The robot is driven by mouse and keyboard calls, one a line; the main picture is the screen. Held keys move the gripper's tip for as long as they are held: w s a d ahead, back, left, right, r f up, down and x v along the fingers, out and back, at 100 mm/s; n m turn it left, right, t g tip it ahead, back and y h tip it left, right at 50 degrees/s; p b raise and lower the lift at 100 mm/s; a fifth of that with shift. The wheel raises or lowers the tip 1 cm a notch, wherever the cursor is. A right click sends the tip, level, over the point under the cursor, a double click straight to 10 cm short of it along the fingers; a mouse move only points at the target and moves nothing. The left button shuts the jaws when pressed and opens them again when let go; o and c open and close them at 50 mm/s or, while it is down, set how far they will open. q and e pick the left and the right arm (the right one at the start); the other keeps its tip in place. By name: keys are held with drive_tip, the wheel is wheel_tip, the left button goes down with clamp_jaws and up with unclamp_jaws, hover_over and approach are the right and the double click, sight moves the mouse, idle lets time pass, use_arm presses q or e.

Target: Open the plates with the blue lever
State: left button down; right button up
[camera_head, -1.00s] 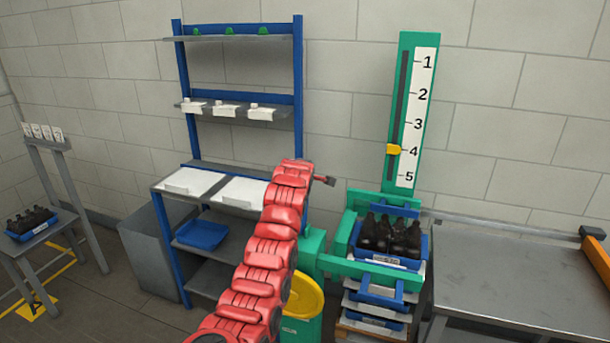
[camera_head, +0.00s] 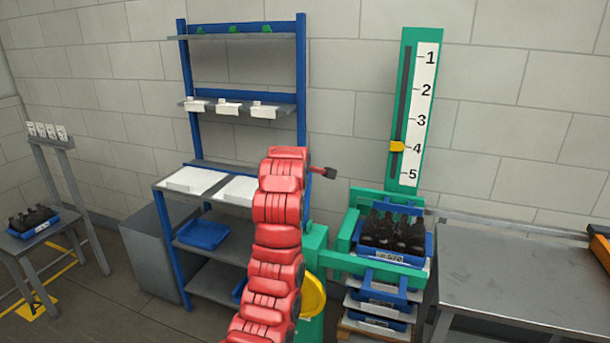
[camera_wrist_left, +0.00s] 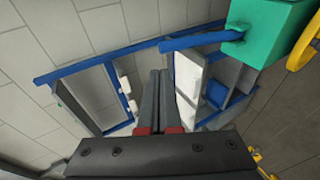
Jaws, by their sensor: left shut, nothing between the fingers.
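My left arm rises in the middle of the head view, and my left gripper (camera_head: 332,173) sticks out at its upper end, small. In the left wrist view my left gripper (camera_wrist_left: 160,72) is shut, with nothing between its fingers. A blue lever (camera_wrist_left: 195,40) runs from a green block (camera_wrist_left: 265,28) there, beyond the fingertips and apart from them. In the head view my arm hides the lever, and the green block (camera_head: 315,243) shows beside the arm. Green plates (camera_head: 372,268) stand around a blue crate of dark bottles (camera_head: 425,243). My right gripper is not in view.
A yellow wheel (camera_head: 314,297) sits below the green block, partly behind my arm. A green level gauge (camera_head: 408,60) has its yellow pointer (camera_head: 397,147) near 4. A blue shelf rack (camera_head: 302,60) stands behind my arm. A grey table (camera_head: 510,270) is at right.

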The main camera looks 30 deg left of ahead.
use_arm(q)
drive_tip(key=v, duration=0.3)
drive_tip(key=shift+d+b, duration=0.1)
drive_tip(key=shift+b, duration=0.2)
